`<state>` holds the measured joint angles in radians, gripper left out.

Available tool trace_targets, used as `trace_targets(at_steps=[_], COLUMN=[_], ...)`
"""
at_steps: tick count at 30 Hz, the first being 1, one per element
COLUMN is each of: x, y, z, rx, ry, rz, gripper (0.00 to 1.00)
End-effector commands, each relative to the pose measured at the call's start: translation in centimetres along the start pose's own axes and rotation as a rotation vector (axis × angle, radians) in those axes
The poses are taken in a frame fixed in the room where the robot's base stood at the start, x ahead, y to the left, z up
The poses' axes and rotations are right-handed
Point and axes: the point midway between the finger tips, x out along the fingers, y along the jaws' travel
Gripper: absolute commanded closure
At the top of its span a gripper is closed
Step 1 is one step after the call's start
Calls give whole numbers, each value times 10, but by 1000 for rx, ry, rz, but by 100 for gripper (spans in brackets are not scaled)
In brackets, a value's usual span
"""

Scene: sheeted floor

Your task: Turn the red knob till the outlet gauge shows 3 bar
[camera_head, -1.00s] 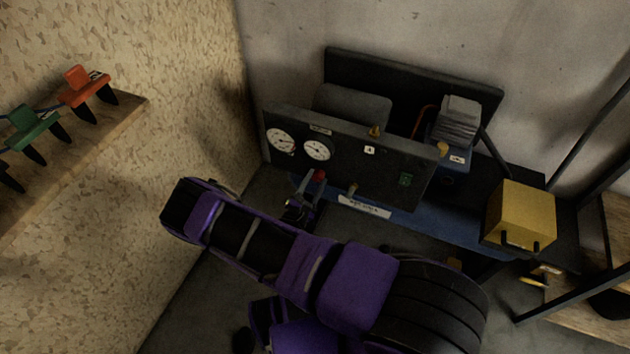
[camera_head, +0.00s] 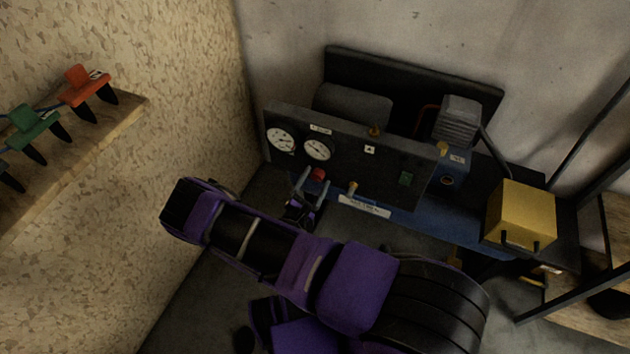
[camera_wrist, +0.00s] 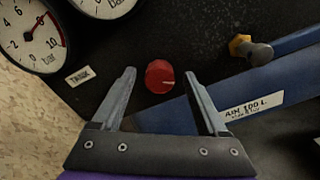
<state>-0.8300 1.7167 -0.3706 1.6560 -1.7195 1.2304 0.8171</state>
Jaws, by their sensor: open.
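My gripper (camera_wrist: 159,84) is open, with one finger on each side of the knob in the wrist view; I see a gap between knob and fingers and cannot tell the depth. In the head view my gripper (camera_head: 308,182) is below the gauges. Two white gauges, the left gauge (camera_head: 281,140) and the right gauge (camera_head: 318,149), are on the panel. The wrist view cuts off both dials, and the right one's needle is hidden there.
A label reading TANK (camera_wrist: 79,76) is beside the left dial. A brass fitting (camera_wrist: 250,48) sticks out right of the knob. A blue tank (camera_head: 410,222) lies below the panel. A yellow box (camera_head: 520,216) stands at the right. A wooden shelf (camera_head: 110,125) holds clamps at the left.

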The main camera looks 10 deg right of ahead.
Motion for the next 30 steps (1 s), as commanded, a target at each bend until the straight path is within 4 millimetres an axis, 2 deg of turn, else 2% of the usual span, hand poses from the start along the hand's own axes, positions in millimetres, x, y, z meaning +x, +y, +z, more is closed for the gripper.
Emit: trace_targets(at_steps=[5,21,24,30], x=[-20,-144,-159,-173], y=[1,0,0,0], z=[-1,-1,-1,0], rx=[1,0,0,0], ry=[4,3,3,1], rz=[1,3,2,1], gripper=[24,24,24,24])
